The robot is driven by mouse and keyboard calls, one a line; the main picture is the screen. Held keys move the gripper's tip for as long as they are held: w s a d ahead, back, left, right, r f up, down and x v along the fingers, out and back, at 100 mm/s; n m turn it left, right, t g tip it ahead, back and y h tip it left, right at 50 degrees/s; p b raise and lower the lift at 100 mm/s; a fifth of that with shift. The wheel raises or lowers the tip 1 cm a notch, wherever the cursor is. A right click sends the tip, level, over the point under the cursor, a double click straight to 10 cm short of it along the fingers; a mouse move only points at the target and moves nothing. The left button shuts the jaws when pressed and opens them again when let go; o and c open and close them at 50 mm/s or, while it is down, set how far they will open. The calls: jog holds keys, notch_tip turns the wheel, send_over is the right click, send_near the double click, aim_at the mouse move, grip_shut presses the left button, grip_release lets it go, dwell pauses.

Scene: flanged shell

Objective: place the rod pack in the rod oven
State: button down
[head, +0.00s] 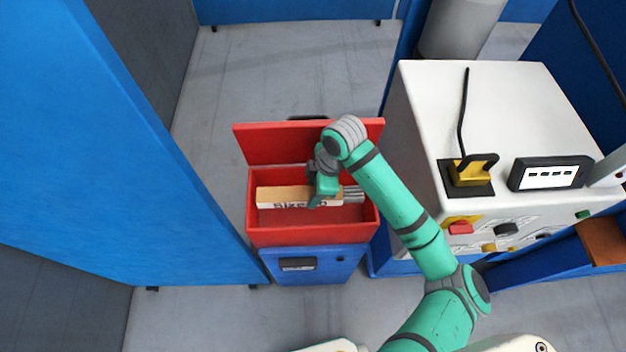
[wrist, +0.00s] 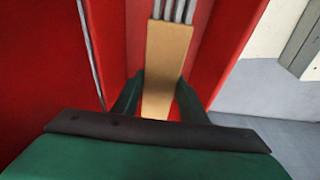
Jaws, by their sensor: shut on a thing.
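The rod oven (head: 283,236) is a red open-topped box on a blue base, with its red lid (head: 280,146) raised at the back. The rod pack (head: 285,198) is a tan carton with dark lettering, and grey rods show at its right end. It lies lengthwise within the oven's opening; whether it touches the oven floor cannot be told. My green gripper (head: 318,196) reaches down over the opening and is shut on the pack. In the wrist view the pack (wrist: 166,62) lies between the two fingers (wrist: 158,100), with the rods pointing away and red walls on both sides.
A white machine (head: 480,110) with a yellow plug, knobs and buttons stands close on the right. A tall blue panel (head: 70,150) stands on the left. Grey floor (head: 275,70) is free behind the oven.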

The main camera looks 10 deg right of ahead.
jog(key=shift+f, duration=5.35)
jog(key=shift+f, duration=0.1)
jog(key=c, duration=1.1)
grip_release()
jog(key=v, duration=1.2)
